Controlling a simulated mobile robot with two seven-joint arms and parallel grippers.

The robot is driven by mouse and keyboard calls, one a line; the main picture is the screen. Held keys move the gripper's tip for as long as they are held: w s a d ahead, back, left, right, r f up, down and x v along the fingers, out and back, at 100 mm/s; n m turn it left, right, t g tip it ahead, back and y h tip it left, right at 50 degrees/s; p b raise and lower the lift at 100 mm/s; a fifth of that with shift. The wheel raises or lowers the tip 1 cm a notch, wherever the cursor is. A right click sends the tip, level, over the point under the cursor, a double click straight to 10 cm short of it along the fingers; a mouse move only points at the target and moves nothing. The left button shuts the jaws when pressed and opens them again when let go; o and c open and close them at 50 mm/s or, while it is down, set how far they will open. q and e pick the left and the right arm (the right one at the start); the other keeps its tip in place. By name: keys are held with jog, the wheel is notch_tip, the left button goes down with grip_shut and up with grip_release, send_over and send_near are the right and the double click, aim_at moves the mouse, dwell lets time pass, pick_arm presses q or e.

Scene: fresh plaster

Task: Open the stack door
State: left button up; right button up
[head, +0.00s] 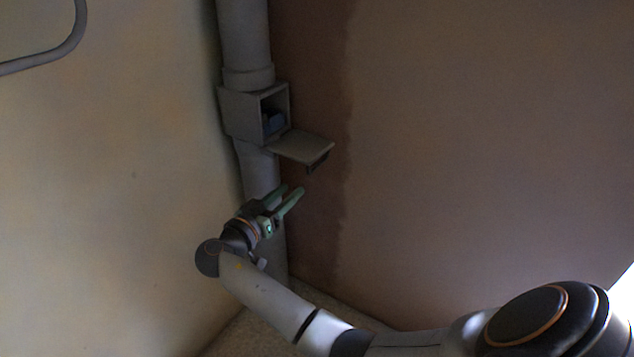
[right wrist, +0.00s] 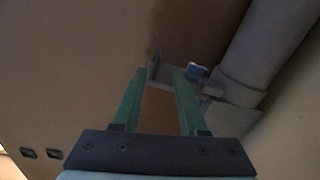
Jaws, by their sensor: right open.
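The stack door (head: 302,146) is a grey flap hinged at the bottom edge of a box (head: 237,113) on a vertical grey pipe. It hangs open, folded out to about level, with a dark handle (head: 318,162) under its outer end. Something blue (head: 274,122) shows inside the box. My right gripper (head: 294,193) is open and empty, below the door and apart from it, with its green fingers pointing up and right. In the right wrist view the open fingers (right wrist: 154,98) point toward the door (right wrist: 180,76). My left gripper is not in view.
The grey pipe (head: 245,40) runs up the corner between a pale wall (head: 110,180) and a brown wall (head: 480,130). A grey bent rail (head: 72,40) is at the upper left. The space right of the door is clear.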

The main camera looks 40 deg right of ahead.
aim_at(317, 165)
jog(key=x, duration=0.4)
jog(key=b+x, duration=0.1)
jog(key=x, duration=0.3)
jog(key=b+x, duration=0.1)
jog(key=x, duration=0.3)
jog(key=shift+d+r, duration=0.25)
jog(key=shift+d, duration=0.05)
grip_shut()
dwell(0.9)
